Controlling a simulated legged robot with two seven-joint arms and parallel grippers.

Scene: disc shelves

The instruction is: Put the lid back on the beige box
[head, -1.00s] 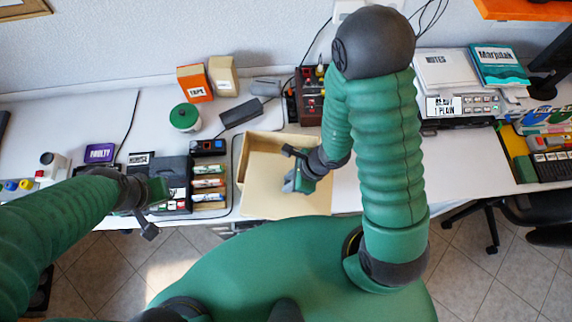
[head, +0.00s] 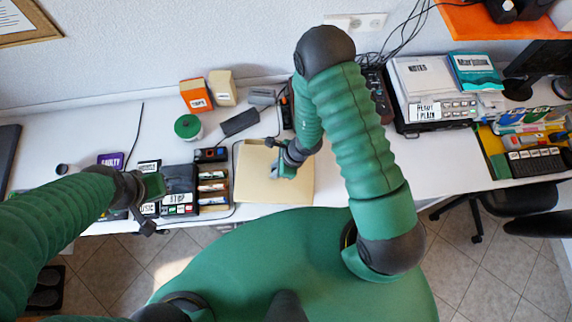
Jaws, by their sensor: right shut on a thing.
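The beige lid (head: 256,178) lies as a flat panel over the place of the beige box, near the table's front edge. The box's open inside and walls no longer show, so the lid hides the box from above. I cannot tell whether the lid is fully seated. My left gripper (head: 147,208) hangs at the left, in front of the black organiser, away from the box. Its fingers are too unclear to tell open from shut.
The organiser with small packs (head: 213,187) stands just left of the box. A dark case (head: 239,122), a green-lidded jar (head: 188,127) and an orange tape box (head: 196,95) stand behind. The white table right of my right arm has some free room.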

